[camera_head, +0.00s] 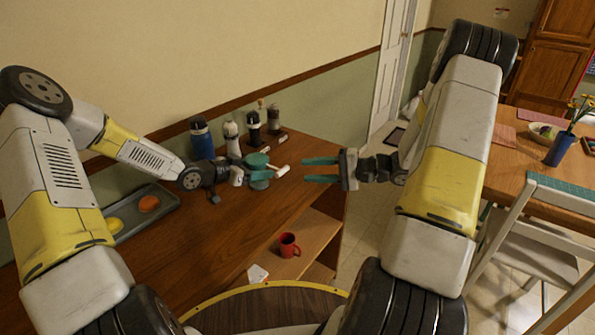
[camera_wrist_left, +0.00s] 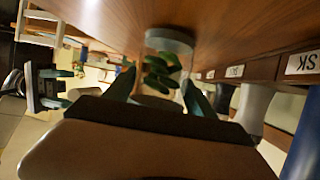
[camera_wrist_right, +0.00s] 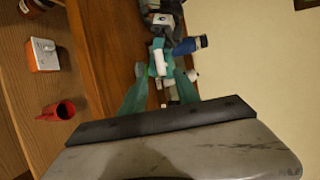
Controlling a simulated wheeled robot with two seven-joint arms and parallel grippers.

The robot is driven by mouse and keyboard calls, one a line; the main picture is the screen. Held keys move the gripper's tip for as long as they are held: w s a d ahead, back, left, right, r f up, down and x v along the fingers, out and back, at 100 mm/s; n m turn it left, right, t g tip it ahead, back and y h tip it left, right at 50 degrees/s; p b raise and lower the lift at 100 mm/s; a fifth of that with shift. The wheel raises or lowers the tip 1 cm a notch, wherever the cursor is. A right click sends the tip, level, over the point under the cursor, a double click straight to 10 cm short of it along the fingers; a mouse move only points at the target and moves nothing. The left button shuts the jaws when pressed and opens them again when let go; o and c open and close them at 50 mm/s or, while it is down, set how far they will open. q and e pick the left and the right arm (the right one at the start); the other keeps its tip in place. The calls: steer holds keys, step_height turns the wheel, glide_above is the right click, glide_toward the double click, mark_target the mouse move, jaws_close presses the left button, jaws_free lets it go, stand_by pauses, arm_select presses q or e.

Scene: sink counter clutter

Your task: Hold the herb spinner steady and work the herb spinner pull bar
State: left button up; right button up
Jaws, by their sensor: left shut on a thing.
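The herb spinner (camera_head: 258,160) stands on the wooden counter near its right end, with a teal lid and a white pull bar (camera_head: 282,170) sticking out to the right. In the left wrist view its clear bowl (camera_wrist_left: 168,38) holds green leaves. My left gripper (camera_head: 262,174) is shut on the spinner's body, fingers on both sides. My right gripper (camera_head: 304,170) is open and empty, to the right of the pull bar, with its fingers pointing at it. In the right wrist view the pull bar (camera_wrist_right: 160,62) shows ahead between the open fingers, apart from them.
A blue bottle (camera_head: 202,140) and several other bottles and grinders stand behind the spinner along the wall. A tray (camera_head: 150,224) with a yellow and an orange fruit lies at the left. A red mug (camera_head: 289,245) stands on a lower shelf.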

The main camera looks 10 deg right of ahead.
steer(key=v, duration=0.6)
arm_select(q)
steer(key=o, duration=1.7)
